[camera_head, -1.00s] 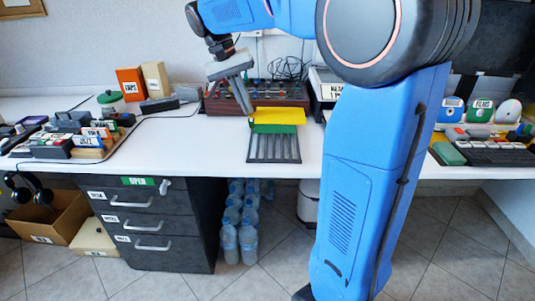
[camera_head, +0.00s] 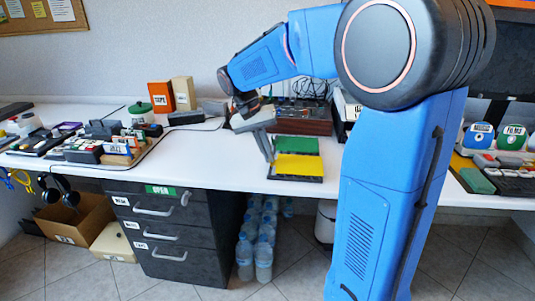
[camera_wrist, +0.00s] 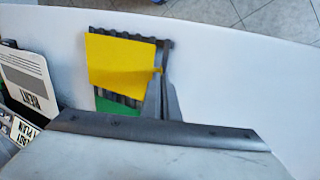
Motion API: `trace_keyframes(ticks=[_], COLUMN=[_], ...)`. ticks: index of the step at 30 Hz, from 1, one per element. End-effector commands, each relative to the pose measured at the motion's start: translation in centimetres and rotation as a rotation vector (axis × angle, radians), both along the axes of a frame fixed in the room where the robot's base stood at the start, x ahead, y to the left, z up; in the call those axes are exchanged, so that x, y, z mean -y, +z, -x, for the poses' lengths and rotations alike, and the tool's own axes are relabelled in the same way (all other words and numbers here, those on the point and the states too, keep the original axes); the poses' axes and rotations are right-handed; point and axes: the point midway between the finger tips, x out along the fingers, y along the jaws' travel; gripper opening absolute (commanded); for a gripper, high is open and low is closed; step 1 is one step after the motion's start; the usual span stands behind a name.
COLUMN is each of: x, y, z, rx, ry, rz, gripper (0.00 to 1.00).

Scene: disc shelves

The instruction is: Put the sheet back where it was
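The yellow sheet (camera_head: 300,166) is over the front part of a dark slotted rack (camera_head: 296,179) on the white counter. A green sheet (camera_head: 295,146) is behind it. My gripper (camera_head: 271,160) is at the yellow sheet's left edge, with its fingers closed on that edge. In the wrist view, my gripper (camera_wrist: 161,72) pinches the side of the yellow sheet (camera_wrist: 120,64). The rack's ribs (camera_wrist: 108,31) show beyond it, and a corner of the green sheet (camera_wrist: 104,103) shows nearer. I cannot tell whether the yellow sheet touches the rack.
A brown box of discs (camera_head: 303,124) stands behind the rack. Trays of labelled discs (camera_head: 85,152) lie to the left, with orange (camera_head: 161,96) and tan (camera_head: 184,93) boxes at the back. The counter's front edge is close to the rack.

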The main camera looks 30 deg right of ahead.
Motion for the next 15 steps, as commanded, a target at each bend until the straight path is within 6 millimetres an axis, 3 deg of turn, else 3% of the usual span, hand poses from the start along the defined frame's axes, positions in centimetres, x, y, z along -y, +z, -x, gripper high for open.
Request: trace_keyframes(ticks=[10,11,13,15], x=[0.0,0.0,-0.01,-0.01], y=[-0.29,-0.32,-0.29,-0.29], z=[-0.02,-0.04,-0.04,-0.04], rx=[0.0,0.001,0.002,0.002], ry=[0.0,0.0,-0.001,-0.001], rz=[0.0,0.0,0.0,0.0], gripper=[0.0,0.03,0.2,0.2])
